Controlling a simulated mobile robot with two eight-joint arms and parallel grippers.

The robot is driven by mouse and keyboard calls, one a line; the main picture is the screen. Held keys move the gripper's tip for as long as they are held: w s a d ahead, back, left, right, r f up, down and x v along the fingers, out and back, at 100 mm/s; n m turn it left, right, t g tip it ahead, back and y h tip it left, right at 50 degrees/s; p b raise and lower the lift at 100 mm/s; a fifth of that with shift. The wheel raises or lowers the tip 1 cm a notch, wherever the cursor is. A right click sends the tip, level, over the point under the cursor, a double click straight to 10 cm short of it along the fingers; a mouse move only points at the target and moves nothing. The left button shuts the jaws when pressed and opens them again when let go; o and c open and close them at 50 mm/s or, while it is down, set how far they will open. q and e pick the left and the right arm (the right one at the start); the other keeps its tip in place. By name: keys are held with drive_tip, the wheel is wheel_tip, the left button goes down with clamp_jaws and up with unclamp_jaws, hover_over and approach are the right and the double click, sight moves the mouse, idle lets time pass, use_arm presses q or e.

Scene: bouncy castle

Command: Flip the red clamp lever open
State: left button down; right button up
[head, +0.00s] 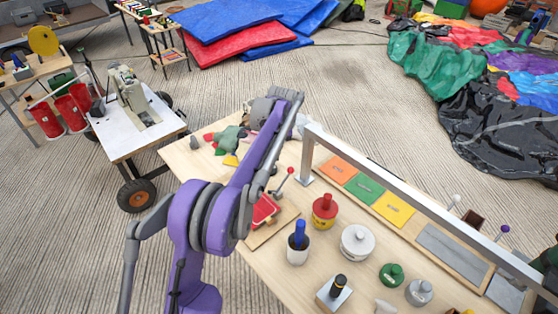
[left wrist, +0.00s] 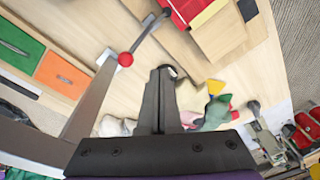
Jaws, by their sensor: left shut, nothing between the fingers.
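The clamp lever is a thin grey rod with a red ball knob (head: 291,170). It rises at a tilt from the red clamp block (head: 264,210), which sits on a wooden board (head: 272,230) on the table. My arm partly covers the block in the head view. In the left wrist view, the red knob (left wrist: 125,59) is left of my fingertips, and the red block (left wrist: 187,8) is at the top edge. My left gripper (left wrist: 167,72) is shut and empty, apart from the knob in that picture. Its fingertips are hard to make out in the head view. My right gripper is not seen.
A grey metal frame (head: 400,195) spans the table beside the lever; its post (left wrist: 95,100) is close in the left wrist view. A red-lidded yellow jar (head: 324,211) and a blue-handled white pot (head: 298,245) stand nearby. Soft toys (head: 228,138) lie behind.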

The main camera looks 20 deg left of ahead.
use_arm(q)
wheel_tip(320, 180, up, 7)
drive_tip(key=d, duration=0.1)
drive_tip(key=shift+w+d+r+p, duration=0.2)
drive_tip(key=shift+d+p, duration=0.1)
drive_tip(key=s+d+r+m+t, duration=0.15)
drive_tip(key=s+d, duration=0.25)
drive_tip(key=s, duration=0.5)
drive_tip(key=s+d+r+m+t, duration=0.15)
drive_tip(key=s+d, duration=0.25)
drive_tip(key=s, duration=0.5)
drive_tip(key=s+d+f+m+t, duration=0.1)
drive_tip(key=s+d+f, duration=0.1)
drive_tip(key=s+f, duration=0.3)
drive_tip(key=s+d+f+m+h, duration=0.1)
drive_tip(key=s+f, duration=0.5)
drive_tip(key=s, duration=0.6)
drive_tip(key=shift+s+d+f+m+t, duration=0.25)
drive_tip(key=shift+d+m+t, duration=0.15)
drive_tip(key=shift+d+m, duration=0.3)
